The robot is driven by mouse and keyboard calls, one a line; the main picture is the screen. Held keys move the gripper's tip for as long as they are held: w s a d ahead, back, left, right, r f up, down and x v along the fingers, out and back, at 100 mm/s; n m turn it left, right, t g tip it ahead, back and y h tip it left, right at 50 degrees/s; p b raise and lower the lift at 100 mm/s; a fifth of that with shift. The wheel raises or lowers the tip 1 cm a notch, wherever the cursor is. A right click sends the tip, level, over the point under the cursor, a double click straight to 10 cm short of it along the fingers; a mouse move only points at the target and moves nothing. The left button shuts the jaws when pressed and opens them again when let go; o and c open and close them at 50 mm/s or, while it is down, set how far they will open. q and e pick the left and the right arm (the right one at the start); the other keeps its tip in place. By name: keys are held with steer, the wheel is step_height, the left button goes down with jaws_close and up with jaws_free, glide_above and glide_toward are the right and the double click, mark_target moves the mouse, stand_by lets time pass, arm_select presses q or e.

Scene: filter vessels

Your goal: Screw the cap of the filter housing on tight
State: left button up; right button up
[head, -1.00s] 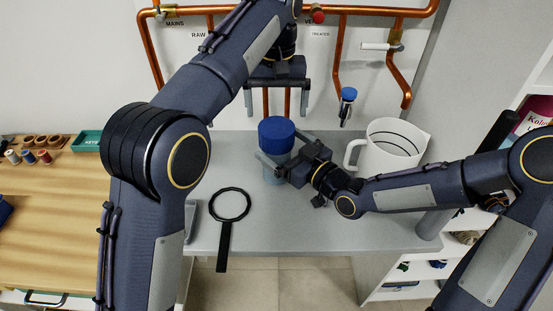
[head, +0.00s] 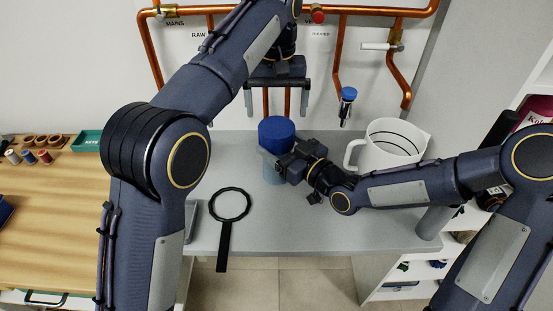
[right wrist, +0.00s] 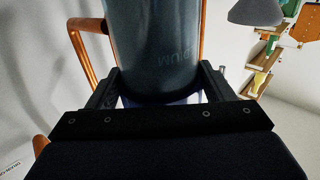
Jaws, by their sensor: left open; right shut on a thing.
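The filter housing stands upright on the grey worktop, its blue cap (head: 276,132) on top of a translucent bluish bowl (head: 273,174). Whether the cap is fully seated cannot be told. My left gripper (head: 277,108) is open and empty, fingers pointing down, above and behind the cap as seen from the head. My right gripper (head: 280,161) comes in from the right and is shut on the bowl below the cap. In the right wrist view the bowl (right wrist: 165,45) fills the space between the right gripper's fingers (right wrist: 162,85); lettering shows on it.
A black ring-shaped wrench (head: 224,232) lies on the worktop (head: 265,230) at the front left. A white jug (head: 395,150) stands to the right, near my right arm. Copper pipes (head: 154,60) run along the back wall. A blue-topped fitting (head: 348,98) hangs behind.

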mark_target(277, 127)
arm_select(q)
steer(key=shift+n, duration=0.4)
arm_select(e)
steer(key=c, duration=0.4)
arm_select(q)
steer(key=n, duration=0.5)
steer(key=shift+f+n, duration=0.1)
steer(key=shift+n, duration=0.2)
steer(key=n, duration=0.9)
steer(key=shift+n, duration=0.4)
steer(key=n, duration=0.6)
steer(key=shift+f, duration=3.95)
